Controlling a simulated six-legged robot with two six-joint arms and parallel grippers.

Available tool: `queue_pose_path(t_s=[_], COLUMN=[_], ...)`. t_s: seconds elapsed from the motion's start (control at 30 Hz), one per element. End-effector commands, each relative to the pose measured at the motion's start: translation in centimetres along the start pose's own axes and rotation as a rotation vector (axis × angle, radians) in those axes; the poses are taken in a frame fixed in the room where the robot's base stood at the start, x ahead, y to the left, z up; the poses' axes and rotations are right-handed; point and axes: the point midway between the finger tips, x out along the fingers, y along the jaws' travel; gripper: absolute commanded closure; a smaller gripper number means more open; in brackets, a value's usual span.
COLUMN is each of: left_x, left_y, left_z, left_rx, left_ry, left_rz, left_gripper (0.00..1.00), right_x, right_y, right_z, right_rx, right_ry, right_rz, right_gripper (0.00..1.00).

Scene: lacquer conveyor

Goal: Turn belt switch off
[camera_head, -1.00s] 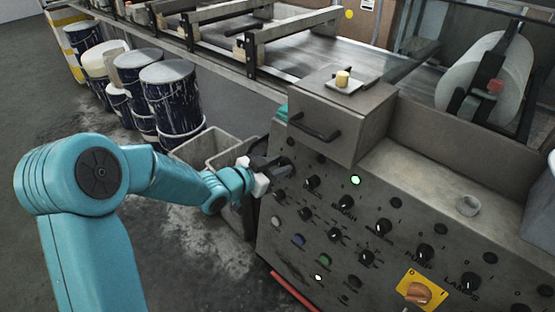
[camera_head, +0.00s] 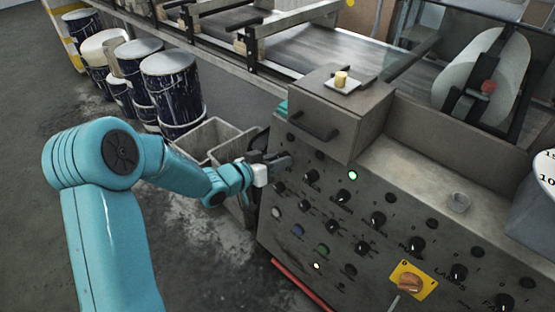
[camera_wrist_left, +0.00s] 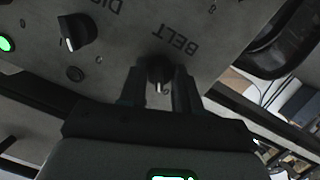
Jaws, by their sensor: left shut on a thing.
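The grey control panel (camera_head: 370,205) carries rows of black rotary knobs. In the left wrist view the belt switch (camera_wrist_left: 159,72) is a black knob with a pale pointer mark, beside the upside-down label BELT. My left gripper (camera_head: 284,162) is at the panel's upper left corner. In the left wrist view its fingers (camera_wrist_left: 160,90) stand on either side of the belt switch and are shut on it. In the head view the gripper hides the switch. My right gripper is not in view.
A neighbouring knob (camera_wrist_left: 75,30) and a lit green lamp (camera_wrist_left: 5,43) are close by in the left wrist view. A drawer box with a handle (camera_head: 315,125) stands above the panel. Grey bins (camera_head: 205,140) and blue drums (camera_head: 172,90) are to the left.

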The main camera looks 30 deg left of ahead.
Motion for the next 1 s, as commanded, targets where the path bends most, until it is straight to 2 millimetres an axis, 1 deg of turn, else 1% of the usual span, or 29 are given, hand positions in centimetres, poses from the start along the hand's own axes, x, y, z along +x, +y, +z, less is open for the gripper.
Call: queue_pose_path(t_s=[0.3,0.33,0.4,0.67,0.77,0.87,0.97,1.0], left_x=[0.0,0.0,0.0,0.0,-0.5,-2.0,-4.3,-5.5], left_y=[0.0,0.0,0.0,0.0,0.0,-0.1,-0.1,-0.1], left_z=[0.1,0.1,0.1,0.1,0.0,-0.1,-0.1,-0.2], left_rx=[-0.003,-0.003,-0.003,-0.001,-0.001,-0.001,-0.002,-0.001], left_ry=[-0.003,-0.003,-0.003,-0.001,0.000,-0.001,0.000,0.000], left_rz=[0.000,0.000,0.000,0.000,-0.001,-0.003,-0.005,-0.005], left_gripper=[0.98,0.61,0.42,0.42,0.42,0.42,0.42,0.42], right_x=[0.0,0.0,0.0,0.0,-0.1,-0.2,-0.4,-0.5], right_y=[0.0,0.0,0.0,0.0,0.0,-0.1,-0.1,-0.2], right_z=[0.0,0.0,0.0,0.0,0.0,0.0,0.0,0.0], right_rx=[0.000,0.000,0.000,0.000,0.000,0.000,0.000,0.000], right_ry=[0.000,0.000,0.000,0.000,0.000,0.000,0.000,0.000], right_rz=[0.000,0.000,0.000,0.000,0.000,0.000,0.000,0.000], right_gripper=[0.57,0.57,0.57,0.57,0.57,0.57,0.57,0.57])
